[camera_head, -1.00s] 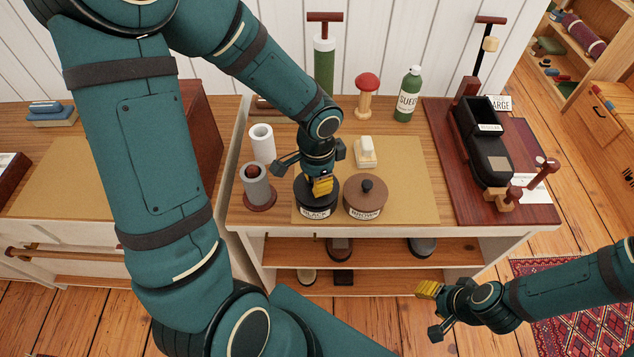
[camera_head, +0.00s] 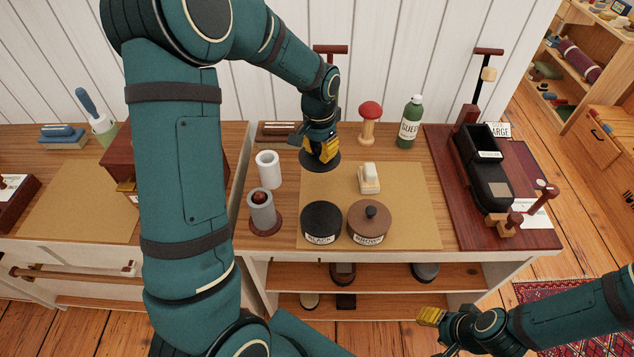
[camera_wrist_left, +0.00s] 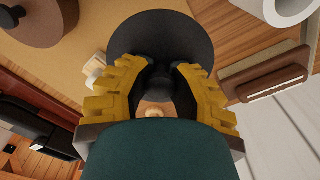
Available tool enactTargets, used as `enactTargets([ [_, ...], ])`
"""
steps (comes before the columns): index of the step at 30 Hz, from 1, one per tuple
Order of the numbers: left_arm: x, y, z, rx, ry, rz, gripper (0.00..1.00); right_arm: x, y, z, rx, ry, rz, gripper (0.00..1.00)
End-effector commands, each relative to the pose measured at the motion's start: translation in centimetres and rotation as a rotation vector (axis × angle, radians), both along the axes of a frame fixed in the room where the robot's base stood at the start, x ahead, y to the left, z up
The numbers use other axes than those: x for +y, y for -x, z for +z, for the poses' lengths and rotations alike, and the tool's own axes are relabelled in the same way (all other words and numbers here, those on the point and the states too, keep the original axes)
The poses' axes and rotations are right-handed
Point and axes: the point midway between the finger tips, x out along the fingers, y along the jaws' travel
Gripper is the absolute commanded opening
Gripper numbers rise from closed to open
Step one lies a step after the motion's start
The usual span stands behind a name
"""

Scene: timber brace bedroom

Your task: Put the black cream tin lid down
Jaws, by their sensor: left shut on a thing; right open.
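The black cream tin lid (camera_head: 309,160) is a dark round disc with a knob, near the back edge of the tan mat. My left gripper (camera_head: 325,149) is above it, its yellow fingers shut on the knob. In the left wrist view the lid (camera_wrist_left: 160,32) fills the top middle beyond the fingers (camera_wrist_left: 160,78). Whether the lid touches the tabletop or hovers just above it I cannot tell. The black cream tin (camera_head: 321,220) stands lidless at the mat's front, its dark top showing. My right gripper (camera_head: 432,325) is open and empty at the lower right, in front of the bench.
The brown tin (camera_head: 369,222) stands lidded beside the black one. A white block-like item (camera_head: 369,179) lies on the tan mat (camera_head: 415,210). A white cup (camera_head: 268,169) and grey cylinder (camera_head: 262,211) stand left. A red-topped wooden tool (camera_head: 369,122) and green bottle (camera_head: 410,121) stand behind.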

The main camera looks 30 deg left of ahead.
Motion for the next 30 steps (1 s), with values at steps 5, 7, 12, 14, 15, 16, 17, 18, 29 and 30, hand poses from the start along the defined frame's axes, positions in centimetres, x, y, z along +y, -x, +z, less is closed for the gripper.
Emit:
enactTargets([
  [5,1.0,-1.3,-1.6,-0.004,-0.006,0.045,0.0,0.0,-0.1,-0.5,-0.002,0.0,-0.001,0.47],
  [7,1.0,-1.3,-2.9,-0.003,-0.006,0.049,0.0,0.0,-0.2,-0.8,-0.004,0.001,0.0,0.47],
  [12,1.1,-1.3,-5.8,-0.004,-0.006,0.049,0.0,0.0,-0.3,-1.5,-0.007,0.001,-0.002,0.47],
  [14,1.0,-1.3,-6.4,-0.004,-0.006,0.048,0.0,0.0,-0.3,-1.6,-0.008,0.001,-0.002,0.47],
  [15,1.0,-1.3,-6.6,-0.005,-0.007,0.048,0.0,0.0,-0.3,-1.6,-0.008,0.001,-0.002,0.47],
  [16,1.0,-1.3,-6.8,-0.006,-0.007,0.048,0.0,0.0,-0.3,-1.6,-0.008,0.001,-0.002,0.47],
  [17,1.0,-1.3,-6.9,-0.006,-0.007,0.048,0.0,-0.1,-0.3,-1.7,-0.009,0.001,-0.002,0.47],
  [18,1.0,-1.3,-7.1,-0.006,-0.007,0.048,0.0,0.0,-0.4,-1.7,-0.009,0.001,-0.002,0.47],
  [29,1.0,-1.3,-10.6,-0.006,-0.007,0.047,0.0,-0.1,-0.5,-2.5,-0.013,0.003,-0.003,0.47],
  [30,1.0,-1.3,-10.5,-0.007,-0.006,0.047,0.0,-0.1,-0.5,-2.5,-0.013,0.003,-0.003,0.47],
])
